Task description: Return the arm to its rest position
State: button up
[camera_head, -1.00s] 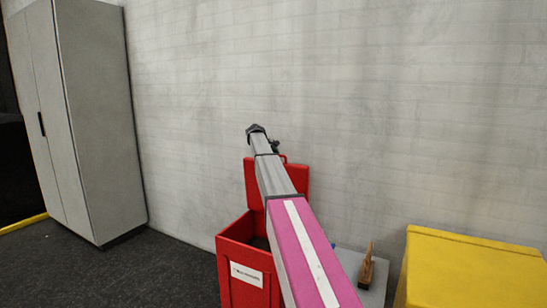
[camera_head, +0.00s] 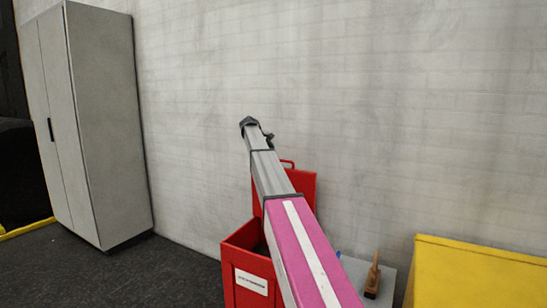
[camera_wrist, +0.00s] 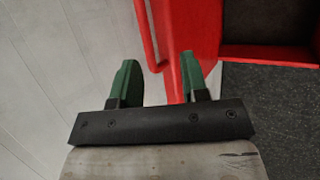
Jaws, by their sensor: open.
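My arm, with a pink and white section and grey telescoping segments, reaches forward and up in the head view. My gripper (camera_head: 258,130) is at its far end, small and dark, in front of the brick wall. In the wrist view my gripper (camera_wrist: 156,80) shows two green fingers set apart, open, with nothing between them. A red bin (camera_head: 240,258) with its lid (camera_head: 303,185) raised stands below and behind the arm. In the wrist view the bin's red edge (camera_wrist: 190,75) lies beyond the right finger; I cannot tell whether they touch.
A tall grey cabinet (camera_head: 108,130) stands at the left against the wall (camera_head: 400,100). A yellow box (camera_head: 480,275) is at the lower right. A grey surface (camera_head: 352,268) between bin and box holds a small brown wooden object (camera_head: 372,277). The dark floor (camera_head: 130,275) at the left is clear.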

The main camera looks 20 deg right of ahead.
jog(key=shift+a+r, duration=0.3)
jog(key=shift+r, duration=0.1)
jog(key=s+a+f+m+y, duration=0.15)
jog(key=s+a+f, duration=0.25)
jog(key=s+f, duration=0.9)
jog(key=s+a+f+m+y, duration=0.1)
jog(key=s+a+f+y, duration=0.15)
jog(key=s+f, duration=1.05)
jog(key=s+a+f+m+y, duration=0.2)
jog(key=s+a+f, duration=0.2)
jog(key=s+f, duration=0.5)
jog(key=s+a+f+m+g+y, duration=0.1)
jog(key=s+a+f+m, duration=0.2)
jog(key=s+f, duration=0.7)
jog(key=s+a, duration=0.1)
jog(key=s, duration=0.6)
jog(key=shift+a+f+y, duration=0.2)
jog(key=shift+f+y, duration=0.05)
jog(key=shift+y, duration=0.15)
jog(key=shift+a, duration=0.1)
